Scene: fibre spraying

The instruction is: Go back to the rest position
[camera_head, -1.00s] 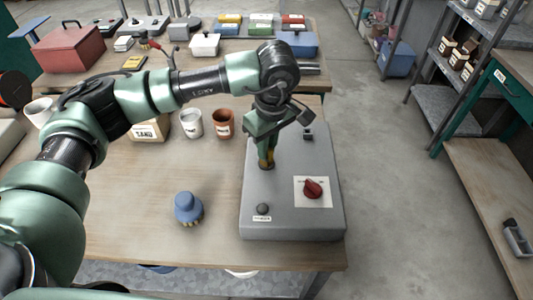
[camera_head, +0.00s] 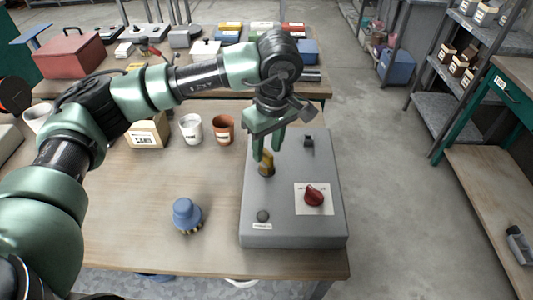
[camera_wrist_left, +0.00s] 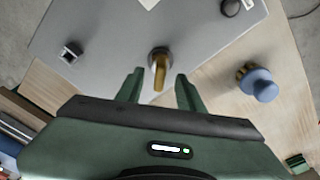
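My left gripper (camera_head: 268,155) is open, its two fingers pointing down just above and around a yellow-brass lever (camera_head: 266,164) on the grey control box (camera_head: 290,234). In the left wrist view the gripper (camera_wrist_left: 159,77) has a finger on each side of the lever (camera_wrist_left: 159,70), with visible gaps; the fingers do not grip it. The box also carries a red knob (camera_head: 314,195) on a white plate, a dark round button (camera_head: 262,215) and a small black switch (camera_head: 308,141). My right gripper is not in view.
A blue-topped brush (camera_head: 187,215) stands left of the box on the wooden table (camera_head: 130,222). A white cup (camera_head: 190,130), a brown pot (camera_head: 222,131) and a labelled box (camera_head: 148,132) stand behind it. A red toolbox (camera_head: 69,53) and coloured bins are farther back.

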